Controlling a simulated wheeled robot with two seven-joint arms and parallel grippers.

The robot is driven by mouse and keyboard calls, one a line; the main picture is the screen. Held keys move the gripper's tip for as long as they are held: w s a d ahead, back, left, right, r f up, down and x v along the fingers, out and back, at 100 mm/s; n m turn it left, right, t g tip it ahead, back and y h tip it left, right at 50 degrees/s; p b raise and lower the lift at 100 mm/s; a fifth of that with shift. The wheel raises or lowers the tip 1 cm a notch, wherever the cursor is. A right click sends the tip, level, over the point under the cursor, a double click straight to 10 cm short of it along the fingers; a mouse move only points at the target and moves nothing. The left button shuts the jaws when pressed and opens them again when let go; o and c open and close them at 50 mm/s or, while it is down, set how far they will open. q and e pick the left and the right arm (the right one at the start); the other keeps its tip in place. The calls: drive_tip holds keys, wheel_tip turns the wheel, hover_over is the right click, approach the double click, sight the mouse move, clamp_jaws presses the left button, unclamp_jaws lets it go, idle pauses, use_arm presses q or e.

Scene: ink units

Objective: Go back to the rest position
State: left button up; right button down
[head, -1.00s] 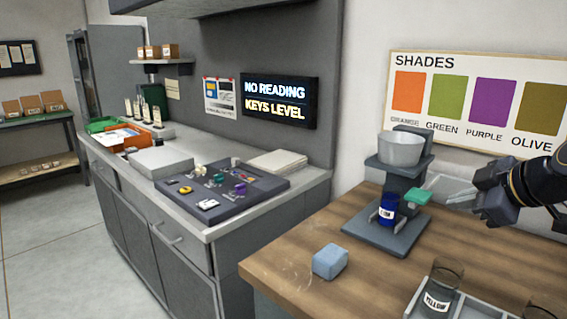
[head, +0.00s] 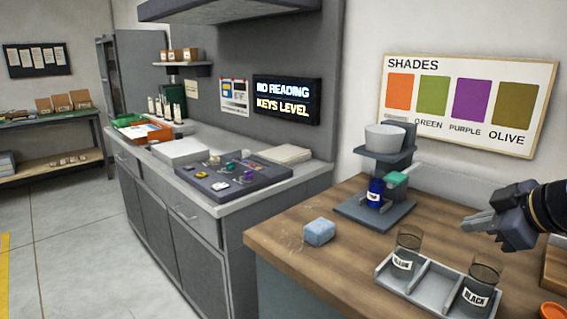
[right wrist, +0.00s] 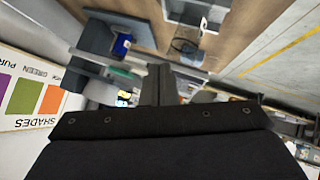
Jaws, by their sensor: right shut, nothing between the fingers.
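My right gripper (head: 478,224) is at the right of the head view, above the wooden table (head: 290,240). Its fingers are together with nothing between them, and they point left toward the dispenser stand (head: 366,212), apart from it. In the right wrist view the closed fingers (right wrist: 160,85) reach up the middle of the picture. The stand holds a grey bowl (head: 384,138) on top and a blue jar (head: 375,192) on its base, with a green part (head: 397,179) beside the jar. My left gripper does not show.
A grey tray (head: 424,290) with a yellow-labelled glass (head: 406,252) and a black-labelled glass (head: 481,288) stands at the table's front. An orange item (head: 552,310) is at the lower right corner. A grey counter (head: 215,209) stands at left; floor there is clear.

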drive_tip(key=s+a+f+m+g+y, duration=0.1)
drive_tip(key=s+a+f+m+g, duration=0.1)
drive_tip(key=s+a+f+m, duration=0.7)
drive_tip(key=s+a+f+m+g, duration=0.2)
drive_tip(key=s+a+f, duration=0.6)
drive_tip(key=s+f, duration=0.55)
wheel_tip(320, 180, up, 12)
drive_tip(key=w+p, duration=0.2)
drive_tip(key=p, duration=1.1)
drive_tip(key=shift+d+r, duration=0.15)
drive_tip(key=shift+d, duration=0.15)
